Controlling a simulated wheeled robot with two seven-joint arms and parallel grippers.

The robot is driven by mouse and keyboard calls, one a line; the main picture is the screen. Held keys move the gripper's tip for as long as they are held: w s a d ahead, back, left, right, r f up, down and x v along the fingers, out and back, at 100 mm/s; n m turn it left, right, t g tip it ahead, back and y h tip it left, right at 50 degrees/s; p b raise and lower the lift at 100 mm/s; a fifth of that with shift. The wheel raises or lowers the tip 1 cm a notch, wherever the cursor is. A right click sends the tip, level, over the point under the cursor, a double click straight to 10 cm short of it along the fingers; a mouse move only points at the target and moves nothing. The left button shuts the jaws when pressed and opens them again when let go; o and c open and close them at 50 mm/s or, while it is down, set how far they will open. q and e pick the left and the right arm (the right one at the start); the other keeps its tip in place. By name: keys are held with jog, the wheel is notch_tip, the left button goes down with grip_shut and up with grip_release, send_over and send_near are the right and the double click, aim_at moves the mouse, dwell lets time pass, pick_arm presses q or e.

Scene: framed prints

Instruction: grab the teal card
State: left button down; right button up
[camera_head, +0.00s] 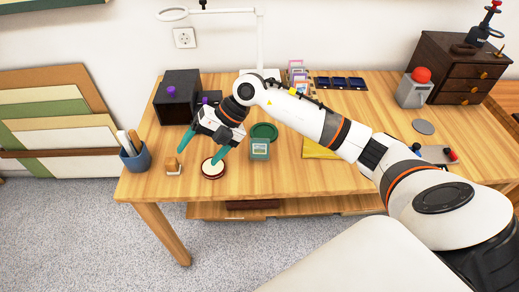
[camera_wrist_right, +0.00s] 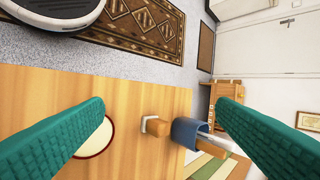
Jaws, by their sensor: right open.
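The teal card (camera_head: 260,149) stands on the wooden table in the head view, a small card with a teal border and a pale picture. Just behind it lies a green round dish (camera_head: 264,131). My right gripper (camera_head: 199,154) is open and empty, with its teal fingers spread, above the table to the left of the card and apart from it. In the right wrist view my right gripper (camera_wrist_right: 161,103) shows both fingers wide apart with nothing held. The card cannot be made out in that view. My left gripper is not in view.
A red-rimmed cream disc (camera_head: 212,170) lies below the fingertips. A wooden-handled stamp (camera_head: 173,166) and a blue cup (camera_head: 135,158) of tools are at the left edge. A black box (camera_head: 177,97) stands behind. A yellow sheet (camera_head: 318,149) lies right of the card.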

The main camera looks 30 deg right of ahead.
jog(key=w+d+h, duration=0.1)
jog(key=d+h, duration=0.3)
jog(key=d, duration=0.3)
jog(key=r+m+g+h, duration=0.1)
jog(key=m+h, duration=0.2)
jog(key=h, duration=0.1)
send_over(260, 140)
jog(key=shift+a+r, duration=0.1)
jog(key=shift+r, duration=0.05)
jog(key=shift+g, duration=0.3)
jog(key=f, duration=0.5)
jog(key=shift+d+f+p, duration=0.35)
jog(key=shift+f+p, duration=0.05)
jog(key=shift+a+f+p, duration=0.15)
jog(key=shift+f+p, duration=0.15)
jog(key=shift+f, duration=1.2)
jog(key=shift+a+f+p, duration=0.15)
jog(key=shift+f+p, duration=0.1)
jog(key=shift+f, duration=1.2)
jog(key=c, duration=1.1)
